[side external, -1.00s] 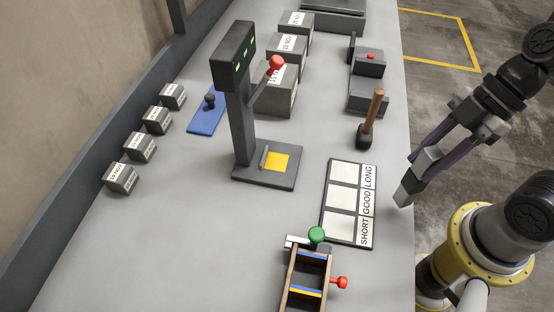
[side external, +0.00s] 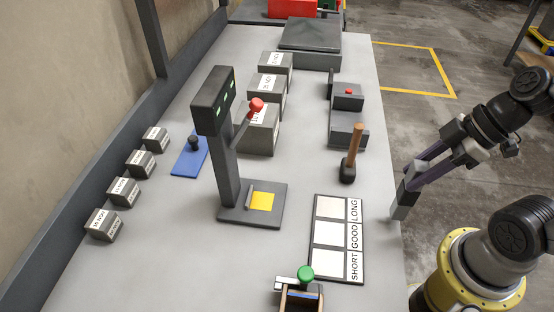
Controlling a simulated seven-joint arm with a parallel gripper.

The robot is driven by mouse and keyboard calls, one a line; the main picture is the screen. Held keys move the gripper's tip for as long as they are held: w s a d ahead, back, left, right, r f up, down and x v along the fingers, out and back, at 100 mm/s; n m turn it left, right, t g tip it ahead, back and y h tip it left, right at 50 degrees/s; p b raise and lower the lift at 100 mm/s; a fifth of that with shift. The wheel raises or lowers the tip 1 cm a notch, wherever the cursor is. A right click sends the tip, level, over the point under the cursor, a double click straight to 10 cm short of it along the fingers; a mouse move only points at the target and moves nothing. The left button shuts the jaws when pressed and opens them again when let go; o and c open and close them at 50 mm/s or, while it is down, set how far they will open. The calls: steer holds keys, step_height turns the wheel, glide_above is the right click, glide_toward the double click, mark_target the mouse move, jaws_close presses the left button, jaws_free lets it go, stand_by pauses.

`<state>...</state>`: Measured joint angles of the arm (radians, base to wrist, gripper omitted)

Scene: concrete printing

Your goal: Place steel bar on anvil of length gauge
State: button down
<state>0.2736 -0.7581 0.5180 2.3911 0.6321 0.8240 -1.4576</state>
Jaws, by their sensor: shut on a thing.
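The length gauge appears to be the dark post (side external: 224,165) with green lights and a red-knobbed lever (side external: 256,104). Its dark base (side external: 232,214) bears a yellow square pad (side external: 262,201), with a small grey upright piece at the pad's left edge. Nothing else lies on the pad. My gripper (side external: 405,200) is over the table's right edge, well right of the gauge, pointing down and left. It is shut on a small grey piece (side external: 401,212), apparently the steel bar. Its shape is hard to tell from the grey fingertips.
A SHORT/GOOD/LONG card (side external: 331,234) and an upright wooden-handled mallet (side external: 348,171) lie between my gripper and the gauge. A grey fixture with a red button (side external: 347,120) stands behind. Labelled concrete cubes (side external: 103,224) line the left. A green-knobbed box (side external: 305,273) is at the front.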

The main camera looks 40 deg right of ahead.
steer(key=w+a, duration=2)
steer(key=shift+w+a+f, duration=0.2)
steer(key=shift+w+a, duration=0.2)
steer(key=shift+f, duration=0.15)
steer(key=c, duration=0.5)
jaws_free()
steer(key=shift+f, duration=0.15)
steer(key=shift+v, duration=6.2)
